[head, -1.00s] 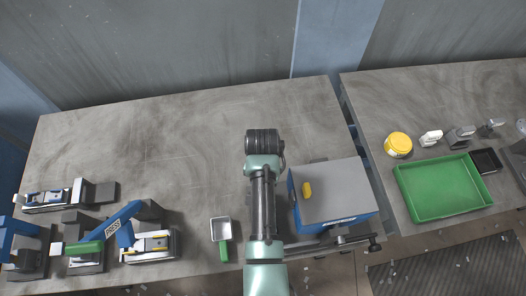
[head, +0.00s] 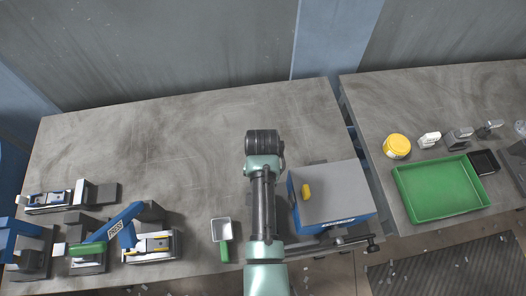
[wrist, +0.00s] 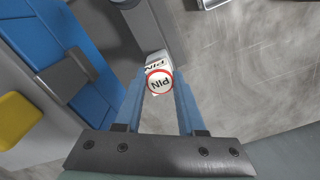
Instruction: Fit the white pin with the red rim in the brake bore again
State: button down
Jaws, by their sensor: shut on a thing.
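The white pin (wrist: 159,83) with the red rim shows in the wrist view, its round end marked PIN facing the camera. Its white side, also lettered PIN, shows just above that end. My gripper (wrist: 157,88) is shut on it, with one blue finger on either side. In the head view my arm hides the gripper and the pin. I cannot make out the brake bore in either view.
A blue box (head: 338,222) with a grey top and yellow knob (head: 306,192) stands close right of my arm; it fills the left of the wrist view (wrist: 45,50). Blue fixtures stand far left.

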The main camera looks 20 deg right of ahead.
jog(key=shift+r, duration=0.2)
jog(key=shift+r+p, duration=1.85)
jog(key=shift+p, duration=0.3)
jog(key=shift+f, duration=0.1)
